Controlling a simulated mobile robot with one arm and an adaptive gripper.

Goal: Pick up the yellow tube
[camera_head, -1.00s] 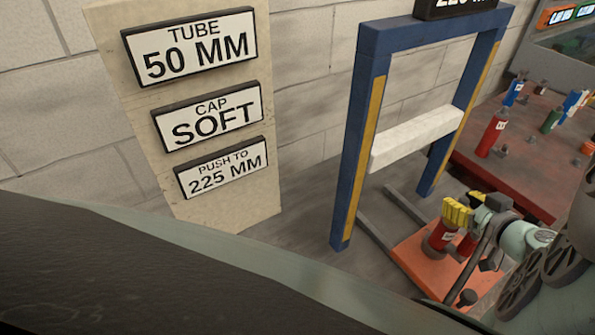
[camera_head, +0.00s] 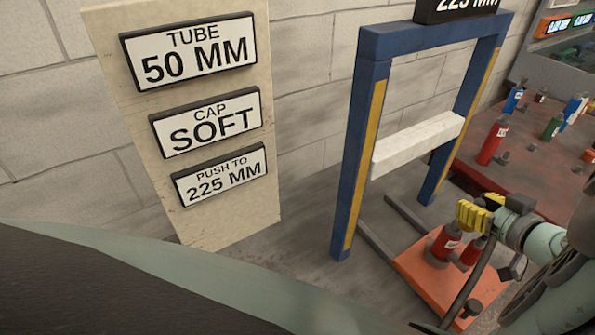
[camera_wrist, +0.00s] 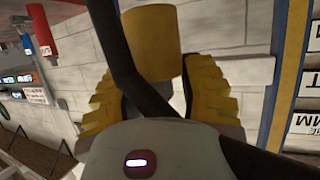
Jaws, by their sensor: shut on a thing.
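The yellow tube (camera_wrist: 152,40) is a smooth, plain cylinder at the top middle of the wrist view. It sits between the ribbed yellow fingers of my gripper (camera_wrist: 155,82), which are shut on it. A dark bar crosses in front of part of it. In the head view my gripper (camera_head: 472,216) is at the lower right, in front of and above the orange base plate (camera_head: 424,276). The tube cannot be told clearly from the yellow fingers in the head view.
Red cylinders (camera_head: 447,243) stand on the orange plate below my gripper. A blue frame (camera_head: 350,170) with a white crossbar (camera_head: 418,143) rises behind. A sign board (camera_head: 228,222) is at left. A dark red table (camera_head: 520,170) holds several coloured tubes at right.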

